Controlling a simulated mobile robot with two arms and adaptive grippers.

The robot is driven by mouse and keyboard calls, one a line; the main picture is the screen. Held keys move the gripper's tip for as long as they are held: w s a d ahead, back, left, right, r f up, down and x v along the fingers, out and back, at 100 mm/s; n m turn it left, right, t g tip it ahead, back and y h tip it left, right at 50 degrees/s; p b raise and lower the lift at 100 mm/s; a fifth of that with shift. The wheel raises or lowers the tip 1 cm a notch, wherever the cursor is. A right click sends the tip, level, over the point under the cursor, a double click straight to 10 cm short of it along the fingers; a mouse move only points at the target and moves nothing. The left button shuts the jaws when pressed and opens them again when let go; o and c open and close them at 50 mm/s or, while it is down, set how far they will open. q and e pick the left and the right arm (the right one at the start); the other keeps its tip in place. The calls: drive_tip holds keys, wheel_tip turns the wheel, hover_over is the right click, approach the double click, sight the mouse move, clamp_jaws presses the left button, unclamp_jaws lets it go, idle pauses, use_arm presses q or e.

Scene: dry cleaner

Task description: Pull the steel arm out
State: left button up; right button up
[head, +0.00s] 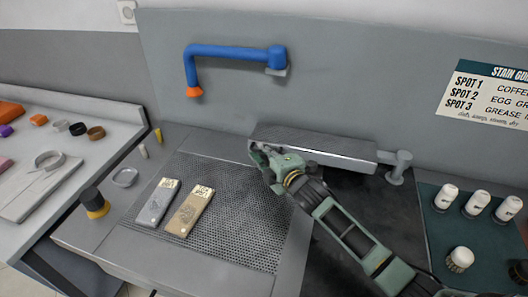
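The steel arm (325,149) is a long grey bar along the back of the work table, close to the grey back panel. Its right end meets a short upright post (398,167). My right gripper (260,155) is at the bar's left end, low in front of it, with my green and black arm reaching in from the lower right. The fingers overlap the bar's end in the picture. Whether they are closed on it is too small to tell. My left gripper is not in view.
A perforated plate (225,240) holds a grey block (158,203) and a tan block (190,211). A blue pipe with an orange nozzle (235,53) juts from the panel above. White-capped bottles (476,204) stand on the right. A side counter (90,165) with small items is left.

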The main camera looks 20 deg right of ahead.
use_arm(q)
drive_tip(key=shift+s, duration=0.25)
use_arm(e)
clamp_jaws()
